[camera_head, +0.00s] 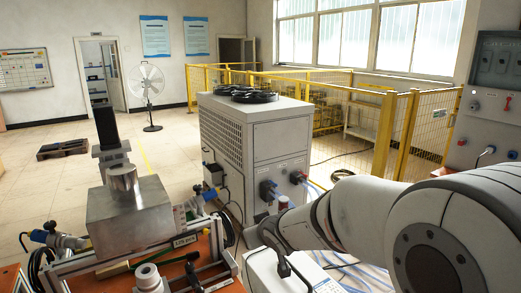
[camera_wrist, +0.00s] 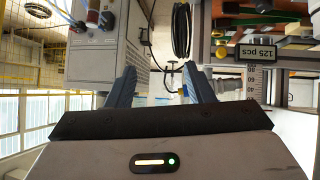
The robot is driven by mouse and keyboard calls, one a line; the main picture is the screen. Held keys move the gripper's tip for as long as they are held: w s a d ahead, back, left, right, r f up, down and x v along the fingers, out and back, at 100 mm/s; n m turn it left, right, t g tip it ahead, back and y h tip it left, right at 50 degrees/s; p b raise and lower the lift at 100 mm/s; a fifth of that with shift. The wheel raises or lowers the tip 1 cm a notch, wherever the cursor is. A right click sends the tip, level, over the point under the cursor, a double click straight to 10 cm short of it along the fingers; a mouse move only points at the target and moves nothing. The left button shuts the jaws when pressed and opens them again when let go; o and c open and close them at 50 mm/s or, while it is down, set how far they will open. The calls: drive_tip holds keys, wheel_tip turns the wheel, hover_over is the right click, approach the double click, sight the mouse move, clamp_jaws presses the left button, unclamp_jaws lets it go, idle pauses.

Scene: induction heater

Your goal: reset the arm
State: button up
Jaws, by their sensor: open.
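My gripper (camera_wrist: 160,72) is open in the wrist view, its two blue fingers apart with nothing held between them. In the head view my white arm (camera_head: 350,215) reaches in from the right edge toward the lower middle. I cannot make out the gripper's fingers there. The wrist view is turned upside down, with the windows low at the left. A grey cabinet with connectors (camera_wrist: 108,45) shows beyond the left finger, and a "125 pcs" label (camera_wrist: 256,52) shows beyond the right one.
A workbench with a metal block (camera_head: 130,215) and clamps stands at the left. A grey chiller cabinet (camera_head: 225,150) stands behind my arm, and a white box (camera_head: 265,272) sits below it. Yellow fencing (camera_head: 385,135) runs behind.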

drive_tip(key=s+d+r+m+g+h, duration=0.1)
drive_tip(key=s+d+m+h, duration=0.15)
drive_tip(key=s+d, duration=0.4)
drive_tip(key=s+d+m+g, duration=0.1)
drive_tip(key=s+d+g, duration=0.1)
drive_tip(key=s, duration=0.4)
drive_tip(key=s+d+m+g, duration=0.1)
drive_tip(key=s+d+g, duration=0.1)
drive_tip(key=s+d, duration=0.2)
drive_tip(key=s+d+m+g+h, duration=0.1)
drive_tip(key=s+d, duration=0.2)
drive_tip(key=s, duration=0.7)
drive_tip(key=shift+d+f+g, duration=0.4)
